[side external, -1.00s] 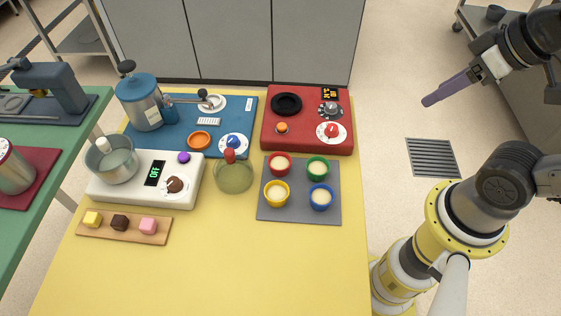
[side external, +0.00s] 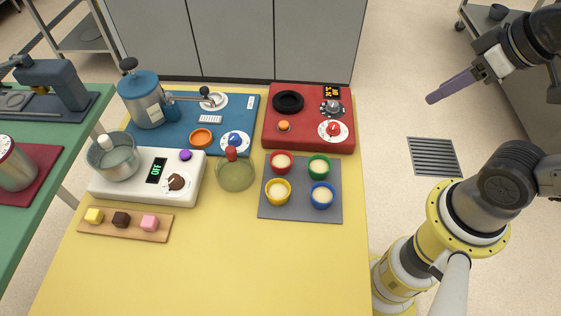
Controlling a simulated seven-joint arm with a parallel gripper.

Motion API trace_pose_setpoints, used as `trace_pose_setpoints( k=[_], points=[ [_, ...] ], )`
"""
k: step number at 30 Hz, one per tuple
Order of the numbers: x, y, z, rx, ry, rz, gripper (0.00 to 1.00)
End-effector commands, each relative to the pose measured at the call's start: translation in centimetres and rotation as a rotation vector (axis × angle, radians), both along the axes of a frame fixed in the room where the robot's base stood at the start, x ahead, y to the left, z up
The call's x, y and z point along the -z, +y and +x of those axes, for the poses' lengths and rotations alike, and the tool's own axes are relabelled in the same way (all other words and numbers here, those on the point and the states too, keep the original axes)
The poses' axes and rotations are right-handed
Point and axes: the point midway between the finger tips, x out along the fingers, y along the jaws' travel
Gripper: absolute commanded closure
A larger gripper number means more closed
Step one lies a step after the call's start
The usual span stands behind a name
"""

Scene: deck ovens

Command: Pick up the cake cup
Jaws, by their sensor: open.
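Cake cups with pale filling stand on a grey mat (side external: 300,212) on the yellow table. They are a red cup (side external: 281,163), a green cup (side external: 319,167), a yellow cup (side external: 278,191) and a blue cup (side external: 322,196). All are upright and apart from each other. My gripper (side external: 434,98), with purple fingers, is at the upper right, off the table's right side and well away from the cups. It is open, and I see nothing between its fingers.
A red unit (side external: 306,143) with knobs stands behind the mat. A greenish domed item with a red top (side external: 235,175) is left of the mat. A white unit (side external: 125,190) and a wooden board (side external: 103,231) with small cubes are further left. The table front (side external: 220,275) is clear.

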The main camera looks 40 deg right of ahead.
Motion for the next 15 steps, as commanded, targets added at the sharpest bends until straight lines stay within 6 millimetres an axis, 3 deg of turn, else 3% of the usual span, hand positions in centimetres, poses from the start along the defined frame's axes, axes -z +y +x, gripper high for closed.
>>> trace_pose_setpoints(
  k=[9, 15],
  points=[
    [0.0, 0.0, 0.0, -0.013, 0.000, -0.007, 0.57],
    [-1.2, -0.2, 1.0, -0.169, -0.036, -0.103, 0.57]
  ],
)
